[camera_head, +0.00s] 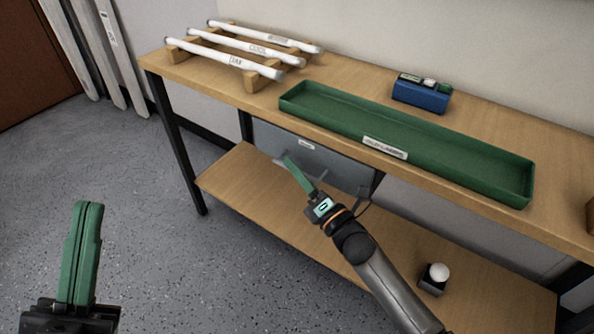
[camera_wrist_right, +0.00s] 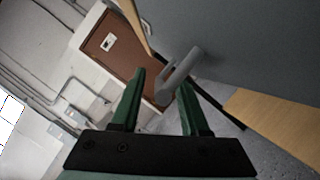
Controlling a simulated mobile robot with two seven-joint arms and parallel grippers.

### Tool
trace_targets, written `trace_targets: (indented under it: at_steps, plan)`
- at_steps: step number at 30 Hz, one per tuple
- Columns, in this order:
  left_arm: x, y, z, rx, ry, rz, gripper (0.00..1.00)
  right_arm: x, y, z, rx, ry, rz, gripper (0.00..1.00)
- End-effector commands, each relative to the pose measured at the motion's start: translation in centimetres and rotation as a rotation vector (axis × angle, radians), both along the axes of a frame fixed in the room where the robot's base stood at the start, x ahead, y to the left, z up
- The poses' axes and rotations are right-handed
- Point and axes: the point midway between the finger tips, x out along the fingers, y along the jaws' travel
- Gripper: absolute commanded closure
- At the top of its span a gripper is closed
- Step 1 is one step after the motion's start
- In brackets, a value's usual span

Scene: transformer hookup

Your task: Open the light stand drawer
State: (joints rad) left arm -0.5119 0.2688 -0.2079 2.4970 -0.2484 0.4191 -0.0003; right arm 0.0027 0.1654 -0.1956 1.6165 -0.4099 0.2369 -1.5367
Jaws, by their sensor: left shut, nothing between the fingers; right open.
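The grey drawer (camera_head: 340,172) hangs under the bench top, with a small white label on its front. Its grey bar handle (camera_wrist_right: 180,72) shows in the right wrist view, standing out from the drawer front (camera_wrist_right: 240,45). My right gripper (camera_head: 289,159) is at the drawer front, open with green fingers. In the right wrist view its fingertips (camera_wrist_right: 160,80) are at the handle, whose near end appears between them; the fingers are not closed on it. My left gripper (camera_head: 90,206) is shut and empty at the lower left, away from the bench.
The wooden bench top carries a long green tray (camera_head: 460,169), a rack with white tubes (camera_head: 246,47) and a blue block (camera_head: 421,97). A lower shelf (camera_head: 245,184) holds a small white ball on a dark base (camera_head: 437,275). The floor at left is clear.

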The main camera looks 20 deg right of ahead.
Motion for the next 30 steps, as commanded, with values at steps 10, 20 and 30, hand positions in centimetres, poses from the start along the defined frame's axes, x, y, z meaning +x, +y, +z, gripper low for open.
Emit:
trace_targets:
  at_steps: [10, 20, 30]
  plan:
    - [0.01, -0.01, -0.01, 0.0, 0.001, 0.0, 1.0, -0.04, 0.0, -0.02, 0.001, 0.0, 0.0, 0.9]
    - [0.05, 0.0, -0.04, 0.0, 0.003, 0.0, 1.0, -0.05, 0.0, -0.03, 0.001, 0.0, 0.0, 1.0]
    - [0.05, 0.01, -0.06, 0.0, 0.003, 0.0, 1.0, -0.05, -0.01, -0.04, 0.001, 0.0, 0.0, 1.0]
